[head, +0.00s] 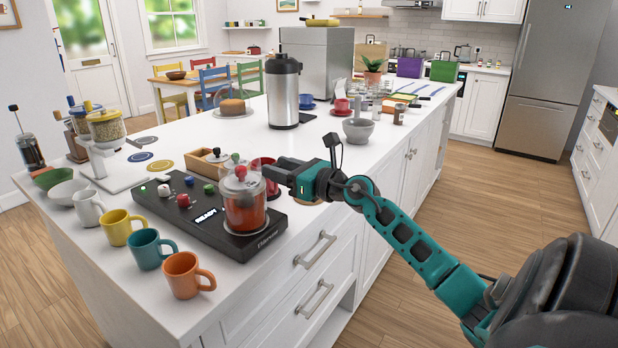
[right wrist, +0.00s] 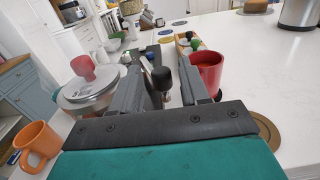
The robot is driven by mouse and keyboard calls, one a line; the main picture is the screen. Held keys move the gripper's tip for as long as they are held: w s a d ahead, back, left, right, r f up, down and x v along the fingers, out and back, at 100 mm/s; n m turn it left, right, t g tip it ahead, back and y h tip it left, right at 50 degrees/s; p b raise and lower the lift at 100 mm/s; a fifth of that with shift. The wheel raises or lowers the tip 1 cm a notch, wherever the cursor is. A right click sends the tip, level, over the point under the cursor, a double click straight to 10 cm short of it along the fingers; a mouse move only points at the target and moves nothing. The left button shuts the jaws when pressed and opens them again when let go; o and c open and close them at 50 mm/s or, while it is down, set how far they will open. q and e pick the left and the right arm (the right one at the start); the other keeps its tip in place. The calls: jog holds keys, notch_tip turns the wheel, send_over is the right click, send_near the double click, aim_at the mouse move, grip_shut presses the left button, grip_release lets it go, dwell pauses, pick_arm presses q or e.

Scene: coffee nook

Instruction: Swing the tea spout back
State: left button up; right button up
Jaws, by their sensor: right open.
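A black brewing console (head: 190,205) with coloured knobs and a lit display lies on the white counter. A glass jar of red-orange tea (head: 245,212) with a red-knobbed lid stands on its right end; in the right wrist view its lid (right wrist: 90,88) is left of my fingers. My right gripper (head: 272,178) is open just behind and right of the jar. In the right wrist view a black-knobbed metal stem (right wrist: 162,80) shows between the fingers, with no clear contact. I cannot tell whether it is the tea spout. My left gripper is not in view.
A red mug (right wrist: 207,72) stands close to the right finger. Grey, yellow, teal and orange mugs (head: 182,277) line the counter's front left. A wooden box (head: 203,162) is behind the console. A steel dispenser (head: 283,95) stands farther back, with bare counter before it.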

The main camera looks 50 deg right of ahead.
jog(key=s+d+b, duration=0.1)
jog(key=s+d, duration=0.1)
jog(key=s, duration=0.9)
jog(key=shift+s, duration=0.15)
jog(key=s+a+f+m+g+h, duration=0.1)
jog(key=s+a+f+m+h, duration=0.1)
jog(key=a+f+m, duration=0.7)
jog(key=s+a+f+m+g+h, duration=0.1)
jog(key=s+a+f+m, duration=0.25)
jog(key=f+m, duration=1)
jog(key=s+a+f+m+g+y, duration=0.1)
jog(key=s+a+f+m+g, duration=0.1)
jog(key=a+f+m, duration=0.3)
jog(key=s+a+f+m+g+y, duration=0.1)
jog(key=s+a+f+m+g, duration=0.2)
jog(key=s+a+f+m, duration=0.2)
jog(key=a+m, duration=0.3)
jog(key=a, duration=0.3)
jog(key=shift+s+a, duration=0.2)
jog(key=shift+a, duration=0.05)
